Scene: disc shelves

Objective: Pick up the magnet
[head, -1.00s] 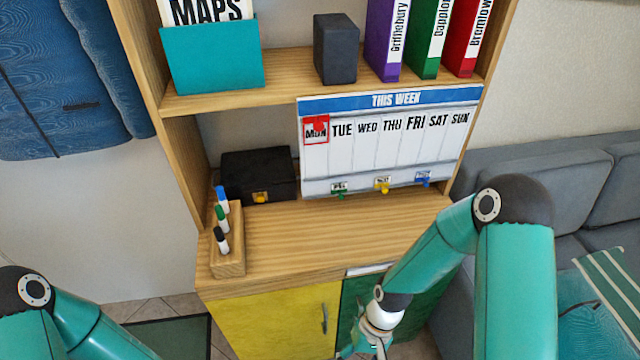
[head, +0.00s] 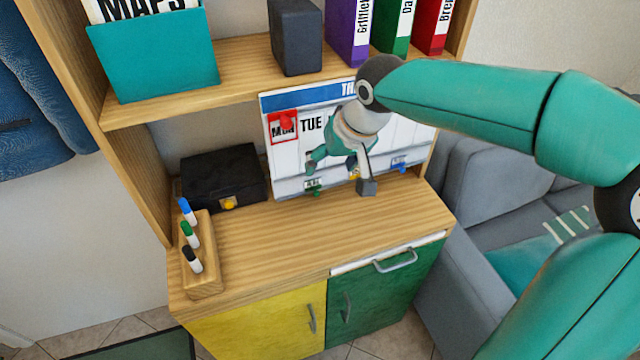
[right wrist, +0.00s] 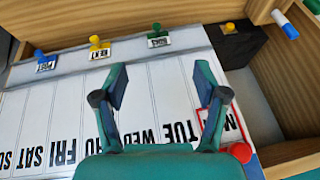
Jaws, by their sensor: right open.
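A white week board (head: 290,165) leans upright at the back of the counter, with a red magnet (head: 287,121) at MON inside a red frame. The red magnet also shows in the right wrist view (right wrist: 238,152), beside a finger. Along the board's lower edge are a green magnet (right wrist: 157,28), a yellow magnet (right wrist: 95,40) and a blue magnet (right wrist: 39,54), each with a small card. My right gripper (head: 338,175) is open and empty in front of the board, hiding part of its middle. In the wrist view the green magnet lies beyond the open fingers. My left gripper is out of view.
A black box (head: 222,175) with a yellow clasp and a wooden marker holder (head: 203,275) stand left of the board. A shelf (head: 160,110) with a teal file, dark block and binders overhangs it. The front counter (head: 290,245) is clear.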

